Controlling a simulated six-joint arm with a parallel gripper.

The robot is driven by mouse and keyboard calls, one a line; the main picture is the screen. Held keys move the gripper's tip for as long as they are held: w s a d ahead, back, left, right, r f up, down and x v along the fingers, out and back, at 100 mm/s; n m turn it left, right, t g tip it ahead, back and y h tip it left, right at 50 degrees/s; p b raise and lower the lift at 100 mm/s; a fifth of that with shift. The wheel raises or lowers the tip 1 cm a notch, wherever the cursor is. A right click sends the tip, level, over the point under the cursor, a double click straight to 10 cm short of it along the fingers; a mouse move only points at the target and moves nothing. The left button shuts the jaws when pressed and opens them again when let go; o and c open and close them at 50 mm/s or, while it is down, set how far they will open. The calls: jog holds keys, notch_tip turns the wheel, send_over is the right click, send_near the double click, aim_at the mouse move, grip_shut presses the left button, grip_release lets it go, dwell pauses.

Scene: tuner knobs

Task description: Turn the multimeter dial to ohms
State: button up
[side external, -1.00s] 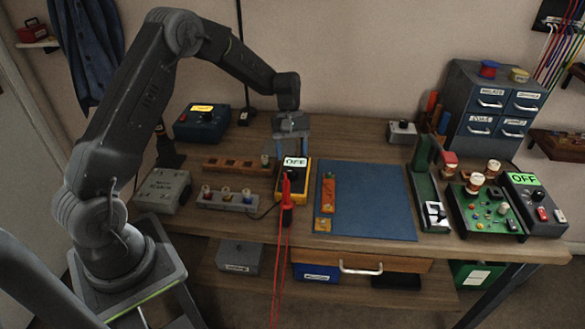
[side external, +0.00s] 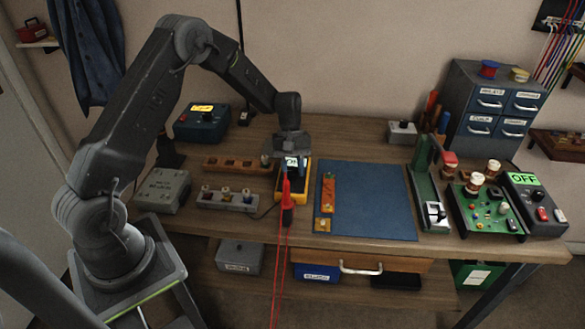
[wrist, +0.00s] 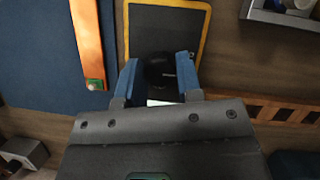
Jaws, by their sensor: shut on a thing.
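The multimeter is a yellow-edged box with a dark face (side external: 291,196) on the bench, left of the blue mat. Its yellow rim also shows in the wrist view (wrist: 207,22). Its black dial (wrist: 160,72) sits between my gripper's blue fingers, which are shut on it. My gripper (side external: 293,168) is over the multimeter, pointing down. The display (side external: 292,162) is partly covered by my gripper, and its reading cannot be made out fully. A red probe (side external: 287,193) with red leads stands in front of the multimeter.
A blue mat (side external: 368,203) with an orange strip (side external: 328,190) lies to the right. A green board (side external: 487,207) is far right.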

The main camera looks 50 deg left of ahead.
jog(key=c, duration=0.3)
jog(key=shift+m, duration=0.3)
jog(key=m+g, duration=0.1)
jog(key=m, duration=0.2)
jog(key=shift+w+y, duration=0.1)
jog(key=shift+y, duration=0.3)
jog(key=m, duration=0.2)
jog(key=m+g+y, duration=0.1)
jog(key=m, duration=0.2)
jog(key=shift+d+y, duration=0.1)
jog(key=shift+y, duration=0.2)
jog(key=m+y, duration=0.1)
jog(key=m, duration=0.3)
jog(key=shift+m+y, duration=0.3)
jog(key=shift+y, duration=0.1)
jog(key=m+y, duration=0.1)
jog(key=m, duration=0.3)
jog(key=shift+d+m+y, duration=0.1)
jog(key=shift+m+y, duration=0.2)
jog(key=shift+y, duration=0.1)
